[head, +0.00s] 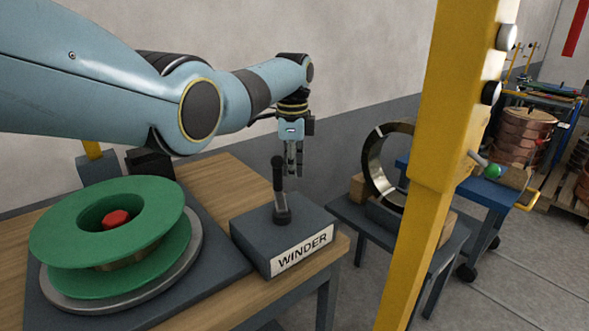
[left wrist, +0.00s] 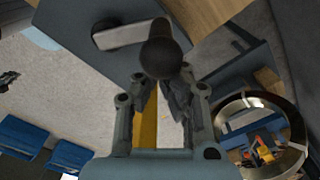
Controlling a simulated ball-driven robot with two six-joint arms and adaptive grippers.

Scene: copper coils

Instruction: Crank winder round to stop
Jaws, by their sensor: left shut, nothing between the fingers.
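The winder (head: 250,238) is a dark grey box with a white "WINDER" label, on the wooden bench. On its top is a crank with a pivot hub and an upright black handle (head: 279,173). My left gripper (head: 294,172) points down beside the handle, just right of it in the head view, and is shut with nothing held. In the left wrist view the handle's round dark end (left wrist: 160,58) shows just past the fingertips of the left gripper (left wrist: 163,92), with the pale crank arm (left wrist: 120,35) behind it. Whether they touch is unclear. My right gripper is not in view.
A green spool (head: 60,222) with a red hub stands on a turntable left of the winder. A yellow post (head: 425,170) rises at the right. Behind it a metal ring (head: 375,165) stands on a low table. Copper coils (head: 525,130) sit further back.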

